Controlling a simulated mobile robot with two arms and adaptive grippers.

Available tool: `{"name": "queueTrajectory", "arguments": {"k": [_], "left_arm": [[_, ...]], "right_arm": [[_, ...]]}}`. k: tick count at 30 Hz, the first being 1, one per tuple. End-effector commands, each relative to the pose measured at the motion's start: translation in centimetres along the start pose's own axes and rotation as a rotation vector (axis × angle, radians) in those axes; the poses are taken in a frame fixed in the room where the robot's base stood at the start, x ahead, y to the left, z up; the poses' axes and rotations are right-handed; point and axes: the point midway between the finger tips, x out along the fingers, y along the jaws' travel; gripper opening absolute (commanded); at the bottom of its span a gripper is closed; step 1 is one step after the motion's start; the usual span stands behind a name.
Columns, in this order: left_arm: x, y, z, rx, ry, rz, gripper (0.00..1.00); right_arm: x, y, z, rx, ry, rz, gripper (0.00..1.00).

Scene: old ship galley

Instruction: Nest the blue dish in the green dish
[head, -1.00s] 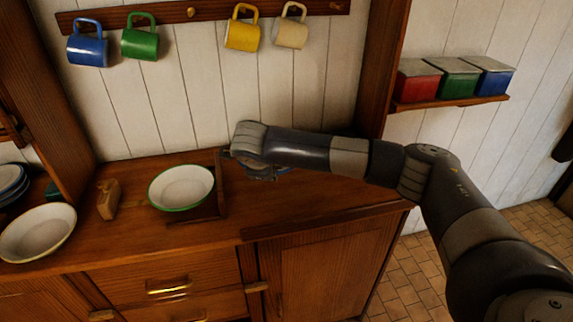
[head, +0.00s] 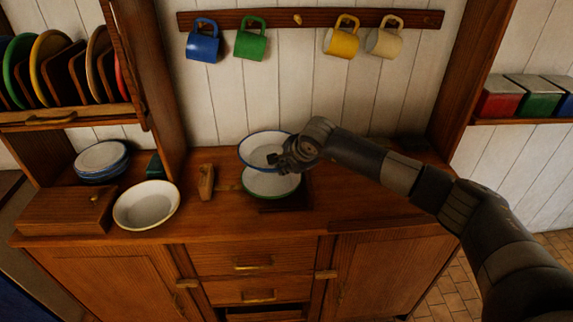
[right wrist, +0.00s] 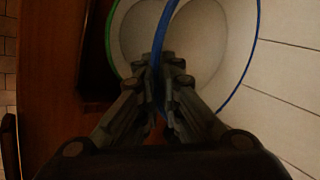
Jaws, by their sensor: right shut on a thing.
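The blue dish, white with a blue rim (head: 258,148), is held at its right edge by my right gripper (head: 285,162). The green dish stands on the wooden counter. In the right wrist view my right gripper's fingers (right wrist: 165,88) are shut on the wall of the blue dish (right wrist: 222,60). The green dish (right wrist: 128,35) shows behind it, to the left. I cannot tell whether the two dishes touch. My left gripper is not in view.
A dark tray or frame (head: 292,198) lies by the green dish. A wooden block (head: 206,182) and a cream bowl (head: 146,205) are to the left, with stacked blue-rimmed plates (head: 101,160) behind. Mugs hang above on a rail (head: 310,18). The counter's right side is clear.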

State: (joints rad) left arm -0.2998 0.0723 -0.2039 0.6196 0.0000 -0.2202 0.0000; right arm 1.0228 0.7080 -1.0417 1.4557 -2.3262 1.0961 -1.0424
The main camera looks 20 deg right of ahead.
Motion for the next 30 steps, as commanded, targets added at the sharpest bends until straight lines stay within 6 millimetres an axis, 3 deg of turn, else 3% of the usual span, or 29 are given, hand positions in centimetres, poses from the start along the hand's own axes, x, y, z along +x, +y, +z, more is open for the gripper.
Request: {"name": "queueTrajectory", "arguments": {"k": [10,16,30], "left_arm": [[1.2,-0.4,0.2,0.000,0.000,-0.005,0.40],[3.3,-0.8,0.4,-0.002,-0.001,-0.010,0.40],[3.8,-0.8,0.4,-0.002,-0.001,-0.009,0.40]], "right_arm": [[2.6,2.0,0.1,0.001,-0.001,-0.001,0.00],[4.3,3.2,0.2,0.001,0.000,-0.002,0.00],[4.7,3.5,0.2,0.001,0.000,-0.003,0.00]]}}
